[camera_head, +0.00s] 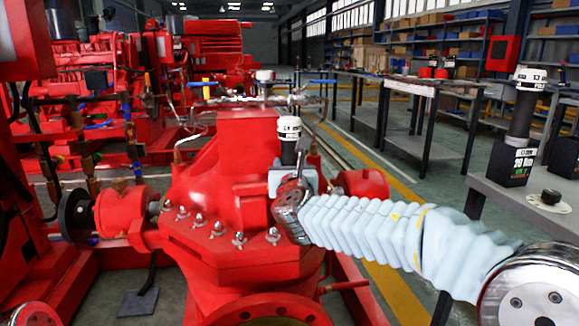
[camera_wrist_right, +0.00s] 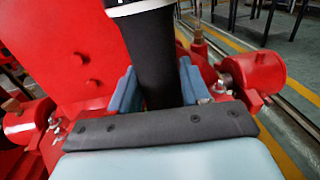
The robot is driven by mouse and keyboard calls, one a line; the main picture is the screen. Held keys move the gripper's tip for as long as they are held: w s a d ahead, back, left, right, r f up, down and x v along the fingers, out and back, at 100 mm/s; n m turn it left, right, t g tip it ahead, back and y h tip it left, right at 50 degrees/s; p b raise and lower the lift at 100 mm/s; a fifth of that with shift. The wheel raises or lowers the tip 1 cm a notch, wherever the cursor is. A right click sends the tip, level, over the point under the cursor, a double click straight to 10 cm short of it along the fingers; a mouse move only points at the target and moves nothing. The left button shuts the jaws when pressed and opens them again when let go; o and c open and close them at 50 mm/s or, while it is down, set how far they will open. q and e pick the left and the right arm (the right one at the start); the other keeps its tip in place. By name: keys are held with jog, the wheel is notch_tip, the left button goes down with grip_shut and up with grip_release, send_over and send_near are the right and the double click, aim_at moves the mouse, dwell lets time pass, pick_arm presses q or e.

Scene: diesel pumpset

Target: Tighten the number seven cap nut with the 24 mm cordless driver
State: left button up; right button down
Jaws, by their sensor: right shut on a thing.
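My right gripper (camera_head: 290,176) reaches in from the right over the red pump casing (camera_head: 235,262). It is shut on an upright black driver with a white lettered collar (camera_head: 290,128). In the right wrist view, the blue fingers (camera_wrist_right: 158,92) stand on either side of the driver's black body (camera_wrist_right: 150,50). Several silvery cap nuts (camera_head: 199,219) line the casing's flange; I cannot tell which is number seven. The driver's lower end is hidden behind my gripper and wrist, so I cannot tell whether it touches a nut. My left gripper is not in view.
A similar black driver with a white top (camera_head: 525,100) stands in a dark holder marked 20 Nm (camera_head: 511,163) on the grey bench (camera_head: 480,178) at right. A tall red block (camera_head: 247,150) rises beside my gripper.

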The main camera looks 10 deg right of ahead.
aim_at(291, 139)
jog(key=shift+r+p, duration=2.6)
jog(key=shift+r, duration=0.9)
